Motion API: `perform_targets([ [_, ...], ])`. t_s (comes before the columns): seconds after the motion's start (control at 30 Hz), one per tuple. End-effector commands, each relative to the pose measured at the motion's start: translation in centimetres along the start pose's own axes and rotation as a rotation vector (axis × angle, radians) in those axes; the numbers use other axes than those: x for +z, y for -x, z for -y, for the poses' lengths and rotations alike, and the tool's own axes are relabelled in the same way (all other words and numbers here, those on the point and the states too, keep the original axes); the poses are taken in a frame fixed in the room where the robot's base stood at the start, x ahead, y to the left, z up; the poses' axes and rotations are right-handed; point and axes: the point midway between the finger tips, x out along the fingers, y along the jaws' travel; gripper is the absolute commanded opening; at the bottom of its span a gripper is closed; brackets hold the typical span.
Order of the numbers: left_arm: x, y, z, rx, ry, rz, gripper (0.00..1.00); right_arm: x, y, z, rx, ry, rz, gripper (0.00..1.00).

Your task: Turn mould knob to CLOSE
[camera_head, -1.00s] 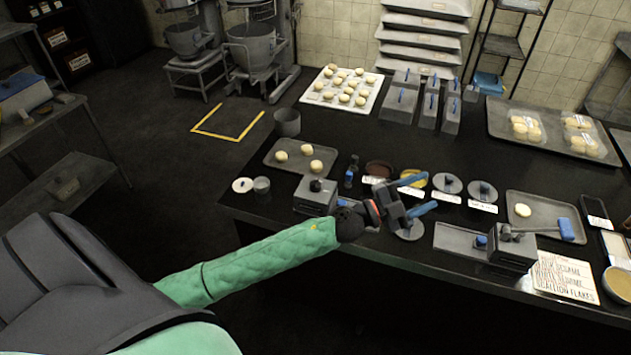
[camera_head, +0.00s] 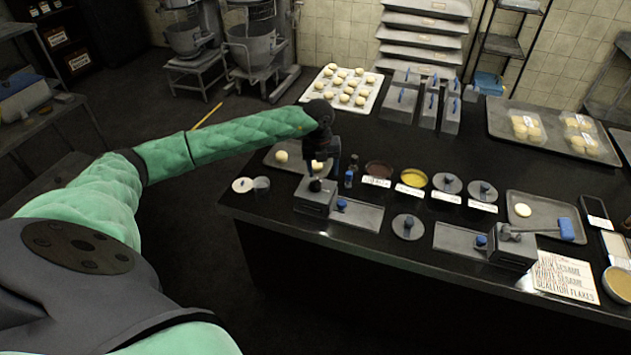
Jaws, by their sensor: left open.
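A grey box (camera_head: 312,203) with a black round knob (camera_head: 315,185) on top stands near the table's front edge; I take this as the mould and its knob. Joined to its right is a flat grey tray (camera_head: 362,217) with a small blue knob (camera_head: 341,204). My left gripper (camera_head: 319,170) is open and points down, just above or at the black knob. The dark wrist and fingers overlap the knob's surroundings, so I cannot tell whether they touch it. No lettering on the box can be read. My right gripper is not in view.
A second grey box (camera_head: 512,250) with a lever stands at the right. A round grey lid (camera_head: 408,228) lies between the two units. Small bottles (camera_head: 350,172) and bowls (camera_head: 413,178) stand to the right.

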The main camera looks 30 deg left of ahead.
Motion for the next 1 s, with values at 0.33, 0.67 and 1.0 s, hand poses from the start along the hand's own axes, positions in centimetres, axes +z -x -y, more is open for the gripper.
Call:
perform_targets([
  [0.33, 1.7, -0.4, -2.4, 0.088, 0.040, 0.029, 0.59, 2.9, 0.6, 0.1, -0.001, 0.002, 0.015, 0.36],
  [0.67, 1.8, -5.0, -2.8, 0.085, 0.038, 0.028, 0.59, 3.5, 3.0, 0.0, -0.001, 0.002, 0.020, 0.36],
  [1.0, 1.8, -6.8, -2.9, 0.084, 0.037, 0.030, 0.59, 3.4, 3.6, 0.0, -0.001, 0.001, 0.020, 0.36],
])
